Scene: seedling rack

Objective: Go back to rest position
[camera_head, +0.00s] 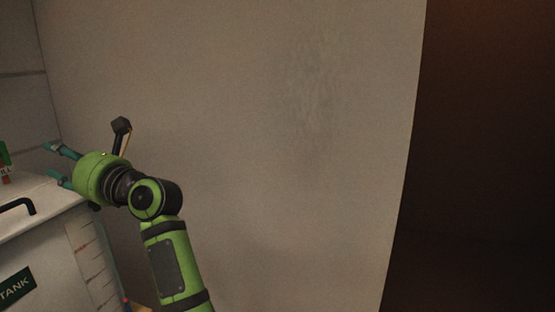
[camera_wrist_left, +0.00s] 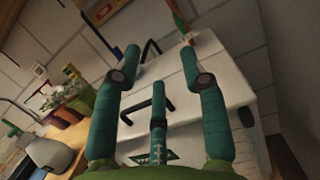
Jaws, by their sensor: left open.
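My left gripper (camera_head: 50,160) is at the left of the head view, on my green arm. It points left, close to the top of a white tank (camera_head: 50,200). Its teal fingers are spread apart with nothing between them. In the wrist view the open left gripper (camera_wrist_left: 160,51) shows in front of the white tank (camera_wrist_left: 205,45). I cannot tell whether a finger touches the tank. My right gripper is in neither view.
The tank has black handles (camera_head: 18,206) and a dark label reading "TANK" (camera_head: 16,287). A small green and orange item (camera_head: 5,165) is on it. A bare wall (camera_head: 270,150) fills the middle. In the wrist view, pots and a grey vessel (camera_wrist_left: 50,153) stand on a wooden bench.

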